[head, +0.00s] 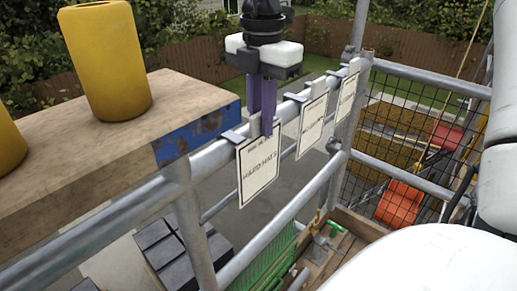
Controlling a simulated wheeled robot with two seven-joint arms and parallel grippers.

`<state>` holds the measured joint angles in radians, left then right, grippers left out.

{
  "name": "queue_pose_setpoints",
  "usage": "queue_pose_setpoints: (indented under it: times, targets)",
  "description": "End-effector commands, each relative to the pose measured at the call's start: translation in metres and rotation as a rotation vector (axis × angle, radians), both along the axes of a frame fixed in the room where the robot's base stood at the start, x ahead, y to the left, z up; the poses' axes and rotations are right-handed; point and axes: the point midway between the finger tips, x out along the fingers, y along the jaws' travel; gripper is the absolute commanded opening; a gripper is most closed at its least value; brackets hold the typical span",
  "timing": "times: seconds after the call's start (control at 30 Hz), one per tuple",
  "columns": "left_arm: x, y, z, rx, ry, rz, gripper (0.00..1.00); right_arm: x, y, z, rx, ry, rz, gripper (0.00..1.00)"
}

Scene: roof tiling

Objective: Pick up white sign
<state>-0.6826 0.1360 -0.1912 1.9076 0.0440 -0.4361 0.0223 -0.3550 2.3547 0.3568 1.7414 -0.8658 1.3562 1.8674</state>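The nearest white sign (259,172), lettered HARD HATS, hangs on the scaffold rail in the middle of the head view. Two more white signs hang farther along the rail, a middle one (312,124) and a far one (345,97). My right gripper (264,128) points down from the top, its purple fingers close together at the top edge of the nearest sign. The fingertips overlap the sign's upper tab. I cannot tell whether they are closed on it or only around it. My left gripper is not in view.
A wooden plank (75,150) with a blue end lies at left, bearing a yellow cylinder (105,60) and part of another. Scaffold tubes (305,205) and wire mesh surround the signs. Dark blocks (180,255), a green brush (268,262) and orange items (400,203) are lower down.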

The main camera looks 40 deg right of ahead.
Motion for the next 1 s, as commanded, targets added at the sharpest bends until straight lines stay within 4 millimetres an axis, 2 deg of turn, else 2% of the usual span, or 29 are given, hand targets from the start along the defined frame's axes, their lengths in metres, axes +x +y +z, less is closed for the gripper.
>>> queue_pose_setpoints:
  times: [0.07,0.13,0.17,0.67,0.87,1.0]
  targets:
    - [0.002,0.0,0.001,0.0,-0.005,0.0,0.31,0.0,0.0,0.0,0.0,0.0,0.0,0.14]
    - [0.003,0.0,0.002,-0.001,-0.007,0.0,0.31,0.0,0.0,0.0,0.0,0.0,0.0,0.02]
    - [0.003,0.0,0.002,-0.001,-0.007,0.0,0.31,0.0,0.0,0.0,0.0,0.0,0.0,0.0]
    - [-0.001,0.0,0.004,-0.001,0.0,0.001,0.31,0.001,0.0,0.007,-0.001,-0.002,-0.001,0.0]
    - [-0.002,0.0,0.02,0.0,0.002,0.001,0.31,0.001,0.0,0.031,-0.001,-0.004,0.0,0.0]
    - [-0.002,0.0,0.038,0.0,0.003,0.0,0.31,0.001,0.0,0.059,-0.002,-0.004,0.0,0.0]
